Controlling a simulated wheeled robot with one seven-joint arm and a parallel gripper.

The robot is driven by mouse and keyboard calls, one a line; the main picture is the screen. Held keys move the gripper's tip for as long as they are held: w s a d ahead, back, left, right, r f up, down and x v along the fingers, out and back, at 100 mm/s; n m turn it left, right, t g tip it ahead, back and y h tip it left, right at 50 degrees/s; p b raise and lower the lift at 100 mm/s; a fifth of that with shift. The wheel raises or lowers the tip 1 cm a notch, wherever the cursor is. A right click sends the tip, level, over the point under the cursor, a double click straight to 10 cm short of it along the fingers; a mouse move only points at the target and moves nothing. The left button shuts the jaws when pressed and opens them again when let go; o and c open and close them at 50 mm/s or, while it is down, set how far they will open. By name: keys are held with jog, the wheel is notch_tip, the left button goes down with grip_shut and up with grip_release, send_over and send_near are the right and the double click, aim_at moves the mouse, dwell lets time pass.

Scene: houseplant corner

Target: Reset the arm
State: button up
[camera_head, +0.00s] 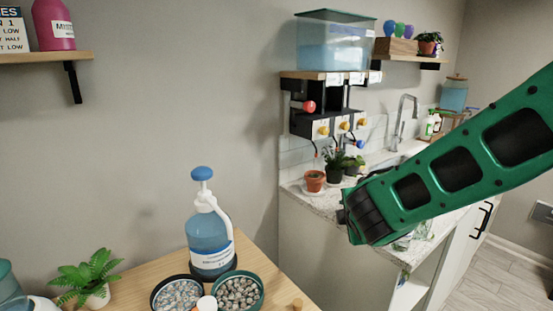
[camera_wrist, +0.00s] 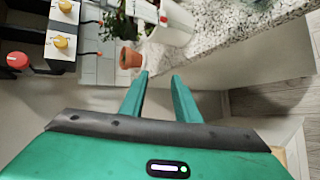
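My arm, green with dark inset panels, reaches in from the right in the head view. My gripper (camera_wrist: 158,82) shows in the wrist view with its two green fingers apart and nothing between them. In the head view the dark wrist end hides the fingers. The gripper is in front of the counter, and the wrist view shows a terracotta pot (camera_wrist: 130,58) just beyond the left fingertip. I cannot tell how far apart they are.
A wooden table (camera_head: 262,243) holds a blue pump bottle (camera_head: 208,252), two bowls of pebbles and a fern (camera_head: 90,275). A speckled counter (camera_head: 322,203) carries potted plants below a water tank (camera_head: 333,45) and valves with red and yellow knobs. Floor (camera_head: 492,275) is clear at right.

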jog(key=s+d+f+m+g+h, duration=0.15)
jog(key=s+d+m+g, duration=0.65)
jog(key=s+d+m, duration=0.85)
jog(key=s+d+m+g+y, duration=0.1)
jog(key=s+m, duration=0.3)
jog(key=s, duration=0.6)
jog(key=s+d+m+g+y, duration=0.1)
jog(key=s+d+m+g, duration=0.2)
jog(key=s, duration=0.8)
jog(key=shift+s+d+f+m+y, duration=0.35)
jog(key=shift+d+m, duration=0.3)
jog(key=shift+m, duration=0.5)
jog(key=shift+w, duration=0.1)
jog(key=shift+w+d+f, duration=0.1)
jog(key=shift+w+f, duration=0.2)
jog(key=shift+w, duration=0.3)
